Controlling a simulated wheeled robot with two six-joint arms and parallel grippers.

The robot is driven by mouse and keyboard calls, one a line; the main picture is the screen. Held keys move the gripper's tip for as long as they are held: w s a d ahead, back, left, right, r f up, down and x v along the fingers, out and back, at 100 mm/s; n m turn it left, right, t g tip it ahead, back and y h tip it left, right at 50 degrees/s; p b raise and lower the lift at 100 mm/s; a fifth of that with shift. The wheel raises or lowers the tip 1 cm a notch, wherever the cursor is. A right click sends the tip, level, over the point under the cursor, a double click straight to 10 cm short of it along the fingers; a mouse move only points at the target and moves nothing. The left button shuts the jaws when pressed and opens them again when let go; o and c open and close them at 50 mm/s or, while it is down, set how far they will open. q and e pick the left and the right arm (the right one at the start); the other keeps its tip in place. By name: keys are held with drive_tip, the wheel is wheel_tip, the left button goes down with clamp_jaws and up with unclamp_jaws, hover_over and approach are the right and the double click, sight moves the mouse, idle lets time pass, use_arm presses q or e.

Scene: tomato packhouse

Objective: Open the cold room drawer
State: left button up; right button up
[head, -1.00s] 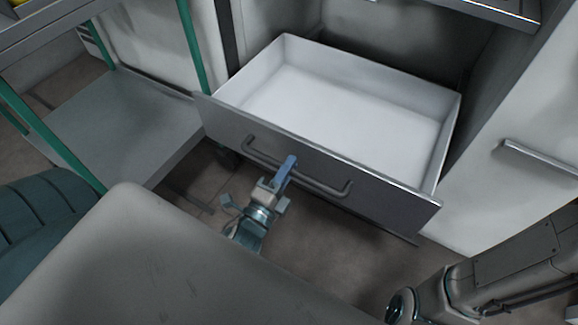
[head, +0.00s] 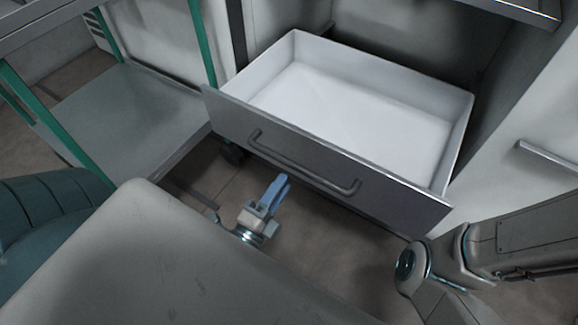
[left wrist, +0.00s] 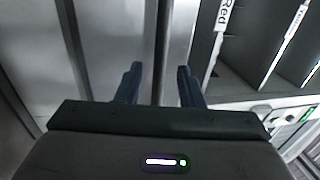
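The cold room drawer (head: 330,165) is pulled well out, and its white inside (head: 360,100) is empty. Its grey front carries a dark bar handle (head: 305,166). My left gripper (head: 277,188) is just in front of and below the handle, apart from it, with nothing between its blue fingers. In the left wrist view the two fingers (left wrist: 158,84) stand apart with a clear gap. My right arm shows at the lower right of the head view, but its gripper is not in view.
A grey trolley with green posts (head: 130,115) stands left of the drawer. A white cabinet front with a bar handle (head: 548,158) is at the right. Brown floor (head: 330,240) shows below the drawer.

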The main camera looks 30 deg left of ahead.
use_arm(q)
drive_tip(key=shift+s+f, duration=0.2)
drive_tip(key=shift+s, duration=0.9)
drive_tip(key=shift+s+f, duration=0.2)
drive_tip(key=shift+s, duration=0.85)
drive_tip(key=shift+r, duration=0.1)
